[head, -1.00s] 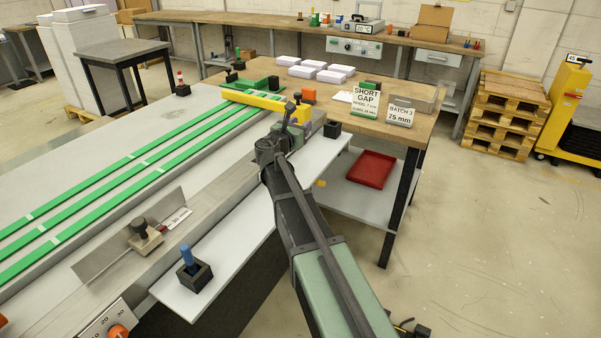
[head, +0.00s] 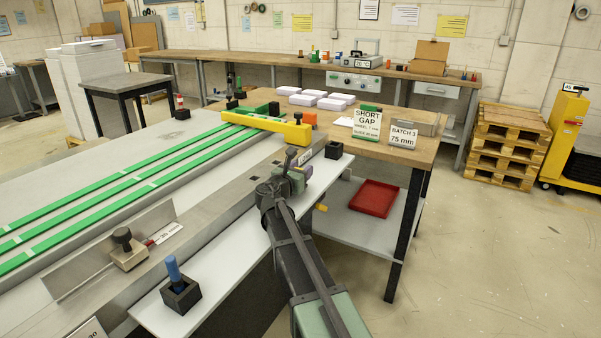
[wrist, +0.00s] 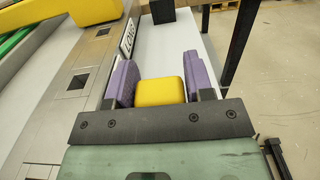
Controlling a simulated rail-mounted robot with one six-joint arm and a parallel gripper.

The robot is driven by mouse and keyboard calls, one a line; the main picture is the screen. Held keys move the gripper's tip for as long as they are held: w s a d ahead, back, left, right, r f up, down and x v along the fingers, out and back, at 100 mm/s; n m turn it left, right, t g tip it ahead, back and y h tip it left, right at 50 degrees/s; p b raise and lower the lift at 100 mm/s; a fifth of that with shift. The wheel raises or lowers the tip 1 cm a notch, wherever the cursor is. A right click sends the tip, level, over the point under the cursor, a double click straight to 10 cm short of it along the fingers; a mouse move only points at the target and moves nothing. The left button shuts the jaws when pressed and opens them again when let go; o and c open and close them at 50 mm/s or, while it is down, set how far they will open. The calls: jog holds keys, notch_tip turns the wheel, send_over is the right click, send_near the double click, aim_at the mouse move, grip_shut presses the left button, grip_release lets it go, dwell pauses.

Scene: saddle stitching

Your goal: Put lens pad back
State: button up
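My gripper (head: 297,180) is over the white ledge beside the grey metal rail. In the wrist view my gripper (wrist: 160,88) has its two purple finger pads against the sides of a small yellow block (wrist: 160,91), which looks like the lens pad. The block is hidden behind the gripper in the head view. A black square holder (head: 334,149) stands at the far end of the ledge, ahead of my gripper; it also shows at the top of the wrist view (wrist: 162,11). Another black holder (head: 181,296) nearer me has a blue-handled tool (head: 173,270) standing in it.
A yellow bar (head: 267,126) crosses the green strips beyond the rail. A "LONG" label (wrist: 128,38) sits on the rail edge. A clamp block (head: 129,254) is on the near rail. The wooden bench carries signs (head: 367,122); a red tray (head: 374,198) lies on its shelf.

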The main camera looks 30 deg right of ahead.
jog(key=o, duration=0.3)
jog(key=shift+r, duration=0.2)
jog(key=v, duration=1.2)
